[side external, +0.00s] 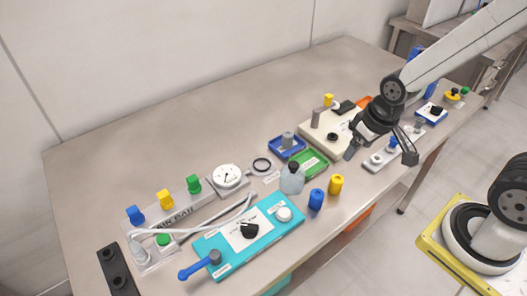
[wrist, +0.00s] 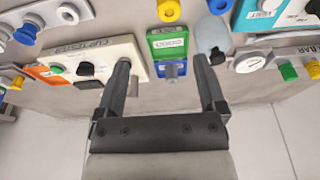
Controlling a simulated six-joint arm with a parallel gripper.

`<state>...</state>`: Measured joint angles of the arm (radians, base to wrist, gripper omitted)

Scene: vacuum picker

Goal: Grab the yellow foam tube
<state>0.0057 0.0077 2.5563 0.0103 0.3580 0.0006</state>
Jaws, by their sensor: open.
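The yellow foam tube (side external: 336,184) stands upright on the table, just right of a blue tube (side external: 316,199). My gripper (side external: 381,155) is open and empty, above the table, up and right of the yellow tube in the side view. In the wrist view its fingers (wrist: 161,62) are spread wide, and the tube lies beyond the fingertips, apart from them.
A grey bottle (side external: 292,181) stands left of the tubes. Behind are a green tray (side external: 311,163) and a blue tray (side external: 274,152) with a grey cylinder. A teal panel (side external: 225,262) lies front left. A cream panel (side external: 316,137) is near my gripper. Bare table lies at the back left.

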